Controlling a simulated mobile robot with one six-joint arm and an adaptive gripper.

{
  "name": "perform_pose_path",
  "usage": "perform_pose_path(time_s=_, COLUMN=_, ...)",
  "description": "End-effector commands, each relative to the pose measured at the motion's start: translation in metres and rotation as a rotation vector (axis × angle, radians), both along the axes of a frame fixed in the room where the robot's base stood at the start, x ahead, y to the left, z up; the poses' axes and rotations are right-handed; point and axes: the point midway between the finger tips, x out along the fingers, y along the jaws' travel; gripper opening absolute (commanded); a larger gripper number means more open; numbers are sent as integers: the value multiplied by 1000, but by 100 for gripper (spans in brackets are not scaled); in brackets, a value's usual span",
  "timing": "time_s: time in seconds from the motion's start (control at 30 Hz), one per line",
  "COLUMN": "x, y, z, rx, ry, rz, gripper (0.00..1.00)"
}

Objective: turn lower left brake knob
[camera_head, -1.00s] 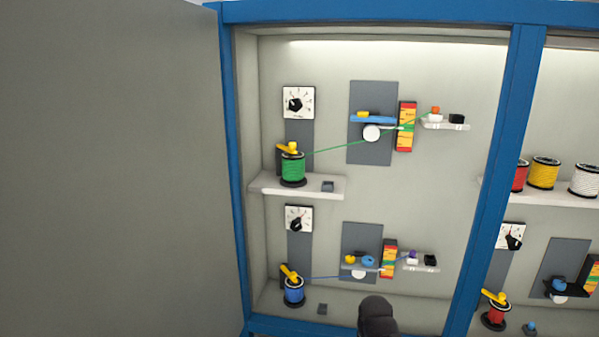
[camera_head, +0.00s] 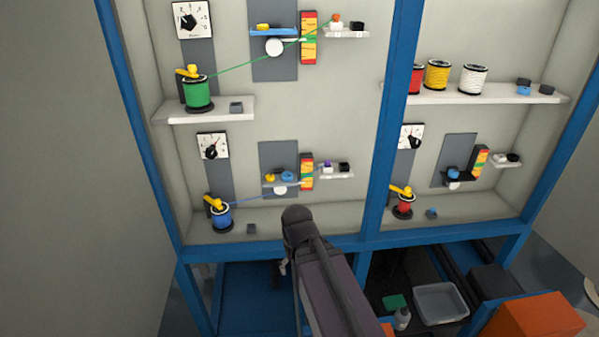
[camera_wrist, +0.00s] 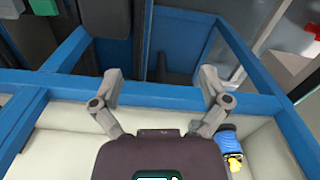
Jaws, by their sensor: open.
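The lower left dial (camera_head: 213,146) is a white scale plate with a black brake knob (camera_head: 211,152) on the cabinet's back wall. It stands above the blue cable spool (camera_head: 221,217), which has a yellow piece on top. My gripper (camera_wrist: 160,85) is open and empty in the wrist view, its two grey fingers spread wide above the blue frame. The blue spool shows at the lower right of the wrist view (camera_wrist: 228,138); the brake knob does not. In the head view my arm stands in front of the lower shelf, right of the spool, and mostly hides the gripper.
A green spool (camera_head: 198,94) stands on the shelf above the dial. A blue cable runs right from the blue spool to a small shelf (camera_head: 281,184). The blue frame post (camera_head: 383,150) separates the right bay with a red spool (camera_head: 404,206). A grey panel (camera_head: 60,180) is at the left.

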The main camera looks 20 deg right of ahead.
Motion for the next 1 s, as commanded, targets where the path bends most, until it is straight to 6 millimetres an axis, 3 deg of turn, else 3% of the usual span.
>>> perform_pose_path(time_s=0.47, x=9, y=-1, z=0, rx=-44, ry=-27, rz=25, gripper=94)
perform_pose_path(time_s=0.77, x=57, y=-7, z=10, rx=-280, ry=-172, rz=164, gripper=94)
perform_pose_path(time_s=1.0, x=109, y=-1, z=35, rx=-537, ry=-331, rz=352, gripper=94)
